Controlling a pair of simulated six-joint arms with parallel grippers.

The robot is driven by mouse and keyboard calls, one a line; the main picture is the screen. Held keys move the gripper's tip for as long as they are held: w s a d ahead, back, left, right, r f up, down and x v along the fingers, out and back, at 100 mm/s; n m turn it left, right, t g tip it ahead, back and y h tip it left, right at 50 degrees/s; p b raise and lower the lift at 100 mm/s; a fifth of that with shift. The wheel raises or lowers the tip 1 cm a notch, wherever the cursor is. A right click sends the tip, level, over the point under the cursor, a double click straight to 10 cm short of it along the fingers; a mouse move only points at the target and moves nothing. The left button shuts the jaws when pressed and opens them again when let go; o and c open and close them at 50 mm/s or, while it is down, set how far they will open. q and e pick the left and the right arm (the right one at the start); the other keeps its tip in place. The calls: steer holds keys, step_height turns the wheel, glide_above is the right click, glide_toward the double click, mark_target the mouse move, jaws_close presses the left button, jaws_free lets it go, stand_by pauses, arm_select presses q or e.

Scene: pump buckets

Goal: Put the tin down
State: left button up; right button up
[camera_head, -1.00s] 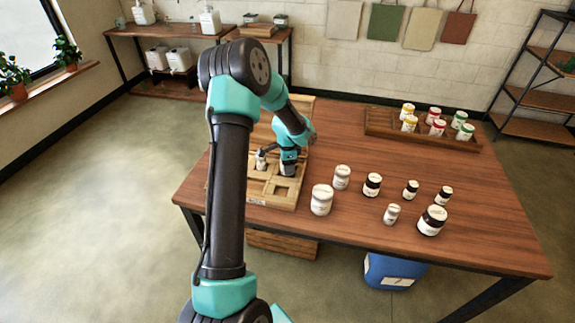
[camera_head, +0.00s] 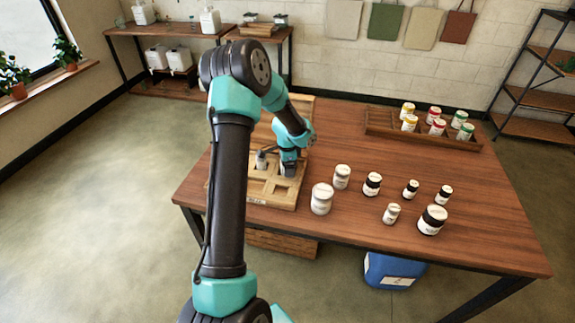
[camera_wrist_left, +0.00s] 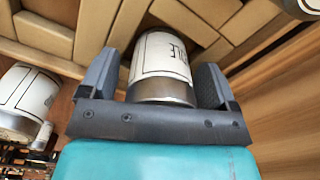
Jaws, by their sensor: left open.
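My left gripper (camera_wrist_left: 160,90) is open, with one finger on each side of a tin (camera_wrist_left: 163,65) that has a white label and a dark metallic band. The tin is at the wooden divided tray (camera_wrist_left: 100,22); whether its base rests on the tray floor cannot be seen. In the head view the left gripper (camera_head: 288,168) is low over the tray (camera_head: 258,202), and the arm mostly hides this tin.
Several white and dark-lidded jars (camera_head: 372,184) stand on the table right of the tray. A brown crate (camera_head: 375,128) of colour-banded jars is at the back right. A blue bucket (camera_head: 395,270) stands under the table.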

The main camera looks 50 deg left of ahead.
arm_select(q)
step_height(320, 180, up, 12)
steer(key=shift+r, duration=0.15)
stand_by(0.4)
